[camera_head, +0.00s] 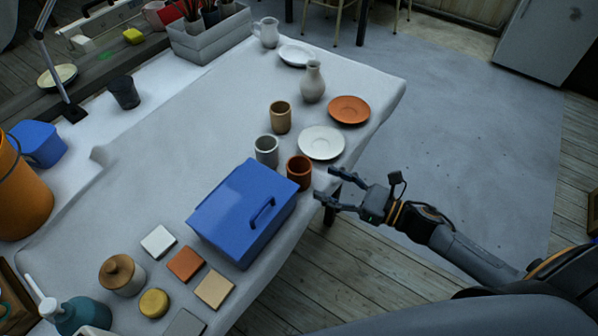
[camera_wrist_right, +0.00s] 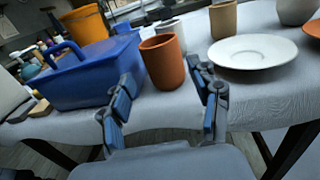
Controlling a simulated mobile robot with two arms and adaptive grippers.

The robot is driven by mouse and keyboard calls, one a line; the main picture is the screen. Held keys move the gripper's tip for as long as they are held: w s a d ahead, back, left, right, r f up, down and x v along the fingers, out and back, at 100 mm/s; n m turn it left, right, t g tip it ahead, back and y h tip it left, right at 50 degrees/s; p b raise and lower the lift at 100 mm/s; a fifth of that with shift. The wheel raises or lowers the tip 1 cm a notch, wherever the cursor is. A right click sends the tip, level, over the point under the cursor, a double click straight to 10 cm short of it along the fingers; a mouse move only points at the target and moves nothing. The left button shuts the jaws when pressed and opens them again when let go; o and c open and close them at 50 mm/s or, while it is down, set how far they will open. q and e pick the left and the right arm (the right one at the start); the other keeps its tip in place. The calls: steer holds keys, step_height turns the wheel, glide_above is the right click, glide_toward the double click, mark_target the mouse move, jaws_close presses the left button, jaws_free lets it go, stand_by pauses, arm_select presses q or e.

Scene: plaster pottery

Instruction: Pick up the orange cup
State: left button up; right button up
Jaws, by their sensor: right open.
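The orange cup (camera_head: 299,172) stands upright on the cloth-covered table near its right edge, between the blue box and the white saucer. In the right wrist view the orange cup (camera_wrist_right: 162,62) is straight ahead, framed between the fingers. My right gripper (camera_head: 324,186) is open and empty, just right of the cup at the table edge. Its two fingers also show in the right wrist view (camera_wrist_right: 163,106), spread apart with the cup beyond them. The left gripper is not in view.
The blue box (camera_head: 240,211) is close beside the cup. A grey cup (camera_head: 266,151), a tan cup (camera_head: 281,116), a white saucer (camera_head: 321,143), an orange saucer (camera_head: 349,110) and a vase (camera_head: 313,82) stand behind. Floor right of the table is free.

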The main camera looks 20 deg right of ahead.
mark_target(302, 166)
steer(key=x, duration=0.2)
steer(key=shift+w+a+r, duration=0.1)
steer(key=shift+w+a, duration=0.05)
steer(key=shift+w, duration=0.15)
steer(key=shift+w+a+p, duration=0.25)
steer(key=shift+a+p, duration=0.05)
steer(key=p+x, duration=0.1)
steer(key=x, duration=0.3)
steer(key=shift+w+r+p, duration=0.2)
steer(key=shift+r+p, duration=0.15)
steer(key=shift+r, duration=0.05)
steer(key=shift+w+a+f, duration=0.1)
steer(key=shift+w+a, duration=0.15)
steer(key=shift+a, duration=0.05)
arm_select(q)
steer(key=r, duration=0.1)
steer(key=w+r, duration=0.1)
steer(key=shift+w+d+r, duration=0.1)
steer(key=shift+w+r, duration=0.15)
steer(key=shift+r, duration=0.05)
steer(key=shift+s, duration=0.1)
arm_select(e)
steer(key=c, duration=0.9)
